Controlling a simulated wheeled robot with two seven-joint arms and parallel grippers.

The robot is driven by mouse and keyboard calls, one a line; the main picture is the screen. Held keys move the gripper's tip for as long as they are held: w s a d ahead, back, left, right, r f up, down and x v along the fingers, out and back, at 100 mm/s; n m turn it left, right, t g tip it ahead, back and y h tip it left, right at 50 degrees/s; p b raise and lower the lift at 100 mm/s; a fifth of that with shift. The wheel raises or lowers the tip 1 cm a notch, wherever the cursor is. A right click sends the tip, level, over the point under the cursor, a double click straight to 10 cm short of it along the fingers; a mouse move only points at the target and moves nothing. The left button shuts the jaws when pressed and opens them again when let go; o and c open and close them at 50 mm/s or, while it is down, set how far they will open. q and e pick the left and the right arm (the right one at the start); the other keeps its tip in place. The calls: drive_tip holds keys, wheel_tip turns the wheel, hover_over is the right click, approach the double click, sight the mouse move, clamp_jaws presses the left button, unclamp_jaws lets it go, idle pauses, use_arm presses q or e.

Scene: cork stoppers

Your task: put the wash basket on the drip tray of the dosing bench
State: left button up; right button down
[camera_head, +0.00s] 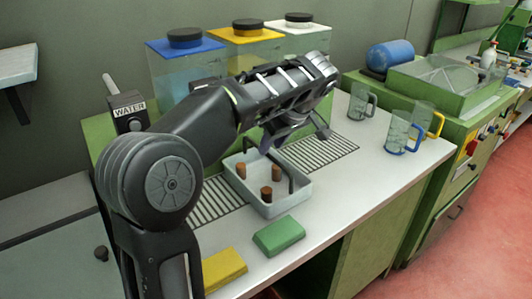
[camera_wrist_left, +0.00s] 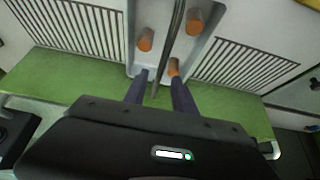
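The wash basket (camera_head: 297,199) is a pale open box with three brown corks standing in it and a dark arched handle. It sits over the middle of the slatted drip tray (camera_head: 322,152), whose slats show on both sides of it. In the left wrist view the basket (camera_wrist_left: 205,48) lies between two parts of the drip tray (camera_wrist_left: 245,62). My left gripper (camera_head: 295,138) is above the basket. In the wrist view its fingers (camera_wrist_left: 158,82) are apart, with the thin handle (camera_wrist_left: 176,30) running between them. My right gripper is not in view.
Blue-, yellow- and white-lidded containers (camera_head: 260,52) stand behind. Clear mugs (camera_head: 398,132) stand to the right. A WATER box (camera_head: 128,108) is at left.

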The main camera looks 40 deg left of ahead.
use_arm(q)
drive_tip(key=p+v, duration=0.2)
drive_tip(key=v, duration=0.1)
drive_tip(key=shift+s+d+r, duration=0.1)
drive_tip(key=shift+d+r, duration=0.05)
drive_tip(key=shift+r, duration=0.25)
drive_tip(key=shift+f, duration=0.1)
idle(0.5)
